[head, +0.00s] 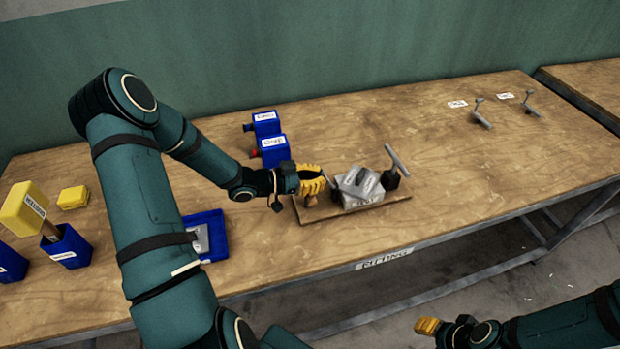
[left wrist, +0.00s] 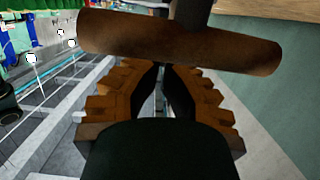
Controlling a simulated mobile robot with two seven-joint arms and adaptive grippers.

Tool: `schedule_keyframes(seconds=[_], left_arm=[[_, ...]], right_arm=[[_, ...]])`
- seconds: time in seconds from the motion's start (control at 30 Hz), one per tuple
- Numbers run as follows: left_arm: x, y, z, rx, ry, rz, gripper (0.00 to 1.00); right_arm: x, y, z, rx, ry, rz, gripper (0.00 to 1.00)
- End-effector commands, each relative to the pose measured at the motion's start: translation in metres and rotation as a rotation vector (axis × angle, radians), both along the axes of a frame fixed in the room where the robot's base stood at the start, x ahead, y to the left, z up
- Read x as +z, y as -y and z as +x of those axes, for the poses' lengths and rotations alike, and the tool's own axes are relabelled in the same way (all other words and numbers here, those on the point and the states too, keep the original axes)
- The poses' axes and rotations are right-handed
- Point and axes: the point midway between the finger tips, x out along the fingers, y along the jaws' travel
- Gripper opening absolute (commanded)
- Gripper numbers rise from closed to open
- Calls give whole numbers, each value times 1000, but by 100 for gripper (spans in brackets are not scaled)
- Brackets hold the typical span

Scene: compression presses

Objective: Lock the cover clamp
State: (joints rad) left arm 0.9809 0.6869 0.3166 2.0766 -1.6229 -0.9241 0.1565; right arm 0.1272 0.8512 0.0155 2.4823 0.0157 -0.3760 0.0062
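A grey press block with a slanted metal cover (head: 360,184) stands on a wooden base board (head: 395,212) near the table's front edge. A T-shaped grey handle (head: 397,161) with a dark mount rises at its right end. My left gripper (head: 322,180) is at the block's left end, above a small brown part (head: 311,200). In the left wrist view a brown T-shaped bar (left wrist: 125,36) crosses just beyond the fingertips (left wrist: 162,68), which are almost together with nothing seen between them. Whether bar and fingers touch is unclear. My right gripper (head: 428,326) hangs off the table at the lower right.
Two blue boxes (head: 274,150) stand behind the press. A blue tray (head: 215,250), a blue bin holding a yellow-headed tool (head: 24,209) and a yellow block (head: 73,197) are at left. Small handles (head: 481,114) stand at far right. The table between is clear.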

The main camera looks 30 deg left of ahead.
Motion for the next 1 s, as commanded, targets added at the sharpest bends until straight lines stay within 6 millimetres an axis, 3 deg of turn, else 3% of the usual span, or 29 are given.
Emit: schedule_keyframes(seconds=[0.33, 1.0], left_arm=[[1, 0, 0, -1, -3, 2, 0], [8, 6, 7, -2, -89, 79, 0]], right_arm=[[1, 0, 0, 0, 0, 0, 47], [23, 1, 1, -2, 3, 3, 47]])
